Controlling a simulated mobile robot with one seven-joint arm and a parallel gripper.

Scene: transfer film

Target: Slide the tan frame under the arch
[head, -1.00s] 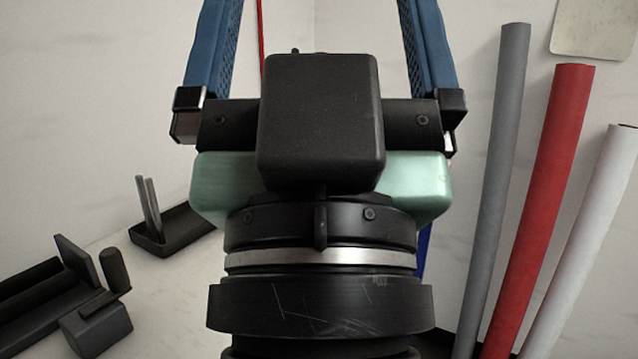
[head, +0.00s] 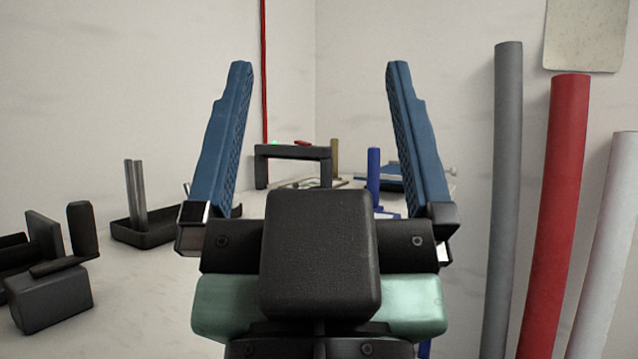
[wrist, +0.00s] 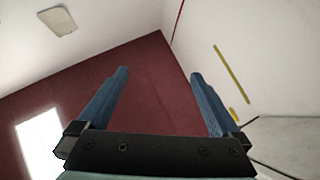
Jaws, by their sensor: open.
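My gripper (head: 314,72) is open and empty, its two blue fingers pointing up and apart in the head view. It also shows open in the wrist view (wrist: 157,75), with no task object between the fingers. A small black arch (head: 293,151) stands on the far part of the table, seen between the fingers. A thin tan frame (head: 340,184) appears to lie flat near the arch's right leg, with a tan post (head: 334,153) rising there. My gripper hides part of this area, so I cannot tell how far the frame is from the arch opening.
A blue post (head: 373,164) and flat blue pieces (head: 408,176) are right of the arch. A black tray (head: 160,230) with grey rods and a dark block device (head: 50,290) are at left. Grey (head: 503,190), red (head: 555,210) and white (head: 598,250) rolls stand at right.

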